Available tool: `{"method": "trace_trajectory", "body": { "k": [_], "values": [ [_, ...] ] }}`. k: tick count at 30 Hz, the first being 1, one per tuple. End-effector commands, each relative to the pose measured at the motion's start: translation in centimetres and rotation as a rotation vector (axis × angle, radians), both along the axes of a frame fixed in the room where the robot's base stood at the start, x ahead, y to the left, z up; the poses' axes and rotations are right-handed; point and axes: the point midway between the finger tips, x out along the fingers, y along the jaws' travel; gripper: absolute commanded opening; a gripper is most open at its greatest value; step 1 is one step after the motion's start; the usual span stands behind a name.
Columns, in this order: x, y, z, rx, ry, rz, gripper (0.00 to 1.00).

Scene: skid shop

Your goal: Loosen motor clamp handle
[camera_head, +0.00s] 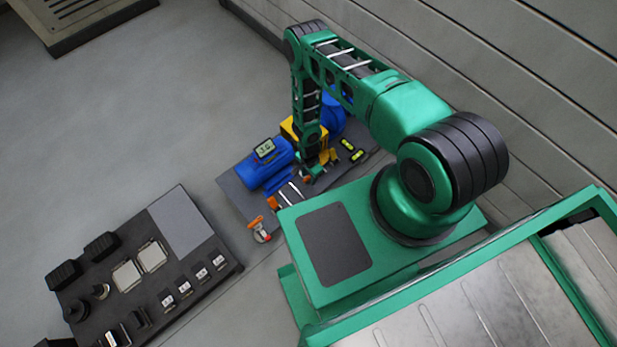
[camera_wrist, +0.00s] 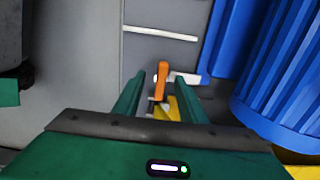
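An orange handle (camera_wrist: 162,78), which looks like the motor clamp handle, stands between the fingertips of my gripper (camera_wrist: 161,85) in the wrist view. The green fingers are apart, with a gap visible on each side of the handle. A pale metal piece lies beside the handle, next to the foot of the ribbed blue motor (camera_wrist: 278,70). In the head view the blue motor (camera_head: 263,170) lies on a dark grey skid plate (camera_head: 233,192). My gripper (camera_head: 309,176) is low over this plate, right of the motor; its fingertips are too small to judge there.
A digital display (camera_head: 264,149) sits on the motor. A yellow part (camera_head: 290,129) and another blue body (camera_head: 331,117) stand close behind my gripper. An orange-handled tool (camera_head: 257,223) lies near the plate's front edge. A dark tray (camera_head: 180,265) with several parts is at lower left.

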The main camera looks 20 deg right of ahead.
Motion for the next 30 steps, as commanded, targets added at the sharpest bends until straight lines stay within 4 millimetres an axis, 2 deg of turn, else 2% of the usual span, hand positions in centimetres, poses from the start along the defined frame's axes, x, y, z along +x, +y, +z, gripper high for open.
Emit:
{"method": "trace_trajectory", "body": {
  "k": [1,5,11,19,30],
  "values": [
    [0.0,-0.01,0.01,0.0,0.0,0.0,0.3],
    [0.01,-0.02,0.02,0.0,0.0,0.0,0.0],
    [-0.05,-0.06,0.02,-0.001,0.001,0.026,0.0],
    [-0.15,-0.02,0.02,0.0,0.003,0.239,0.0],
    [-0.29,0.01,-0.01,0.002,0.006,0.285,0.0]
  ]
}}
